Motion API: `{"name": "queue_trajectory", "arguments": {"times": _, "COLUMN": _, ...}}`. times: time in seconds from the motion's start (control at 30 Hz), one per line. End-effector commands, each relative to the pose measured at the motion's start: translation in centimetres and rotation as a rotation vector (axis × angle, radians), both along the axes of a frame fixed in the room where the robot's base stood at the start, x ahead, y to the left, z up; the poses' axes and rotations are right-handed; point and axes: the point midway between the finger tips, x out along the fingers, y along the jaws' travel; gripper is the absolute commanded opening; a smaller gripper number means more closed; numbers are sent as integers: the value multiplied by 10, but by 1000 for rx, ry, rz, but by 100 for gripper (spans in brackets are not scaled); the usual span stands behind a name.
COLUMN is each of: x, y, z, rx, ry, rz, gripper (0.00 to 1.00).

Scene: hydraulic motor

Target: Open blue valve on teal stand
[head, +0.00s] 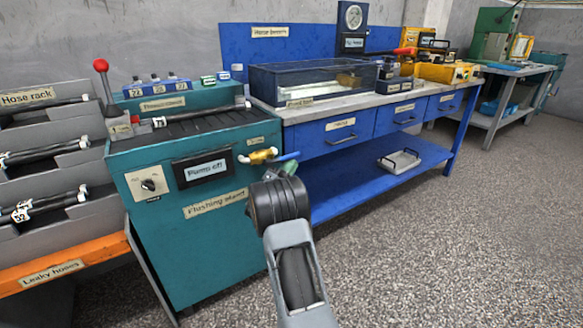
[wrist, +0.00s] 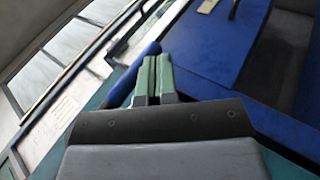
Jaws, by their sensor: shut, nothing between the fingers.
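The teal stand (head: 222,245), labelled "Flushing stand", stands at centre left in the head view. On its right upper side is a brass valve (head: 260,156) with a blue lever handle (head: 287,157) pointing right. My gripper (head: 287,168) is just below the blue handle's outer end, and my wrist hides part of the stand's edge. In the wrist view the green fingers (wrist: 154,78) are together with nothing between them. The blue handle (wrist: 147,51) lies at their left, close beside them; I cannot tell whether they touch.
A blue workbench (head: 340,128) with drawers and a lower shelf stands right of the stand. The hose rack (head: 40,140) and an orange "Leaky hoses" shelf (head: 70,262) are at left. A red-knobbed lever (head: 103,85) rises from the stand's top. Floor at right is clear.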

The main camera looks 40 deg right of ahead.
Motion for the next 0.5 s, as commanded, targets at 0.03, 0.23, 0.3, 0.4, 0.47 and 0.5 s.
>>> {"name": "queue_trajectory", "arguments": {"times": 0.03, "x": 0, "y": -1, "z": 0, "rx": 0, "ry": -1, "rz": -2, "gripper": 0}}
{"name": "queue_trajectory", "arguments": {"times": 0.23, "x": 0, "y": 0, "z": -1, "rx": 0, "ry": -1, "rz": -1, "gripper": 0}}
{"name": "queue_trajectory", "arguments": {"times": 0.3, "x": -1, "y": 0, "z": -6, "rx": 1, "ry": 0, "rz": 0, "gripper": 0}}
{"name": "queue_trajectory", "arguments": {"times": 0.4, "x": -2, "y": 1, "z": -19, "rx": 2, "ry": 2, "rz": 1, "gripper": 0}}
{"name": "queue_trajectory", "arguments": {"times": 0.47, "x": -3, "y": 1, "z": -28, "rx": 2, "ry": 3, "rz": 1, "gripper": 0}}
{"name": "queue_trajectory", "arguments": {"times": 0.5, "x": -4, "y": 2, "z": -35, "rx": 2, "ry": 4, "rz": 0, "gripper": 0}}
